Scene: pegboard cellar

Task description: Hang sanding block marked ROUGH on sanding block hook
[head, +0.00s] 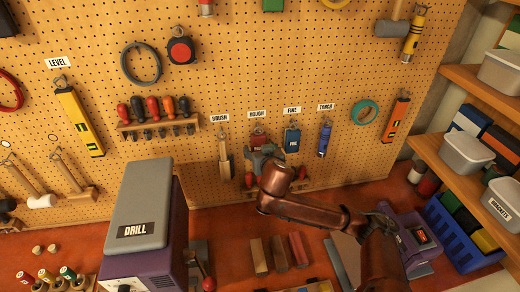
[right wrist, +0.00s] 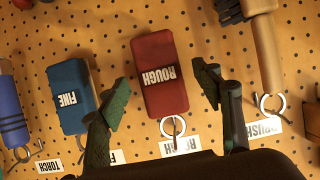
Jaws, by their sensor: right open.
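The red sanding block marked ROUGH (right wrist: 160,75) hangs flat against the pegboard in the right wrist view, which shows the board upside down. Its metal ring (right wrist: 172,128) is at the hook by the ROUGH label (right wrist: 180,146); the exact seating of ring on hook is hard to tell. My right gripper (right wrist: 161,82) is open, with one finger on each side of the block and gaps between. In the head view the right gripper (head: 260,157) covers most of the red block (head: 258,139), below the ROUGH label (head: 257,114). My left gripper is not in view.
The blue FINE block (head: 292,141) hangs close on the right and the brush (head: 224,160) on the left. The torch (head: 324,139) hangs beyond FINE. The drill (head: 145,215) stands on the red bench at left. A shelf with bins (head: 467,153) is at right.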

